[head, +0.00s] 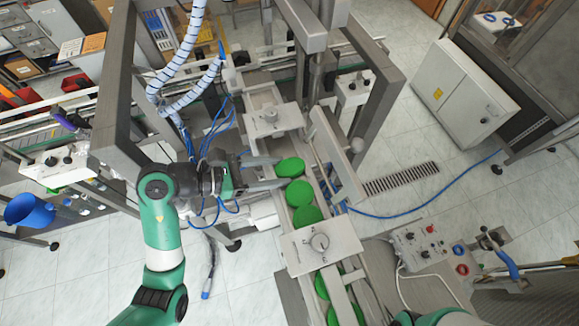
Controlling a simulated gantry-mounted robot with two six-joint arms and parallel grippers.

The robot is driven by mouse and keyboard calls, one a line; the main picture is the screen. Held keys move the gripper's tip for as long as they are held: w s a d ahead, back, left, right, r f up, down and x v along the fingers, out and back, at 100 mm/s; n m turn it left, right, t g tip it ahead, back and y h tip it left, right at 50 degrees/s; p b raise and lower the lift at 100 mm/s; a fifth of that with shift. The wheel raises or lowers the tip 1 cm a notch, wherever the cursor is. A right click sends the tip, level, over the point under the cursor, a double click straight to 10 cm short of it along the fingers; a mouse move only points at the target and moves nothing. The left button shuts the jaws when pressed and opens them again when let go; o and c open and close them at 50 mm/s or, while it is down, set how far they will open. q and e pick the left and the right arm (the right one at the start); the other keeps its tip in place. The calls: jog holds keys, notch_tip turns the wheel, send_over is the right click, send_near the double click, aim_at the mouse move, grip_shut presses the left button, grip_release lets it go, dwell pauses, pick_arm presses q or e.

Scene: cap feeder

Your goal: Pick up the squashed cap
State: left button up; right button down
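Green caps lie in a row in the metal feeder channel (323,190). The uppermost cap (290,167) looks oval and flatter than the others; I take it for the squashed cap, though its shape is hard to judge from here. A second cap (299,193) and a third cap (307,216) lie just below it. My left gripper (281,172) reaches in from the left with its two fingers spread. Its fingertips are at the uppermost cap's left edge; I cannot tell whether they touch it. No gripper of my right arm shows.
Grey frame posts (370,95) stand close by. A control box (428,243) is at the right.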

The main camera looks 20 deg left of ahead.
pick_arm(q)
grip_shut()
jog(key=shift+r, duration=0.1)
notch_tip(320, 180, up, 10)
jog(key=shift+p, duration=0.3)
